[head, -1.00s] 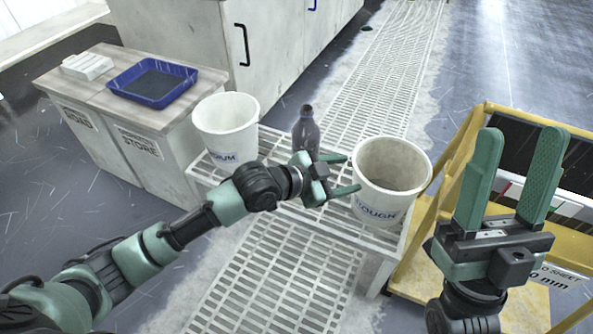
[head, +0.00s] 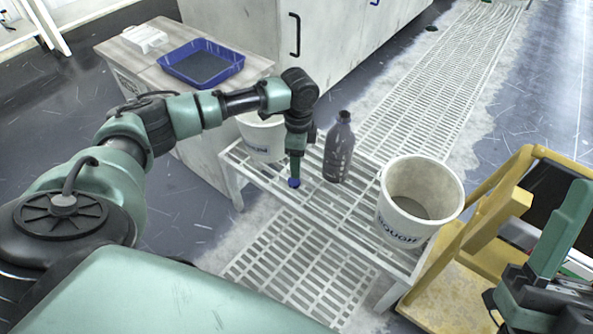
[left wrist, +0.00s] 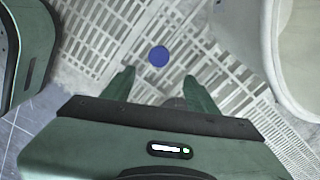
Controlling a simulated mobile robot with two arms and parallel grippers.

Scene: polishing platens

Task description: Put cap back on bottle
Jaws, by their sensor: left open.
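A dark, translucent bottle (head: 339,150) stands upright on the white slatted bench, its neck bare. A small blue cap (head: 294,183) lies on the slats to its left and nearer. My left gripper (head: 296,168) points down right above the cap, left of the bottle. In the left wrist view the cap (left wrist: 158,56) lies beyond the spread, empty fingertips (left wrist: 160,82). A dark round shape shows between the fingers, too hidden to name. My right gripper (head: 566,235) is cut off at the right edge, with one finger clearly seen.
The slatted bench (head: 340,215) also holds a white bucket marked ROUGH (head: 400,222) on the right and another white bucket (head: 262,142) behind my left arm. A blue tray (head: 202,62) and white block (head: 145,38) sit on a cabinet. A yellow cart (head: 470,272) stands at right.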

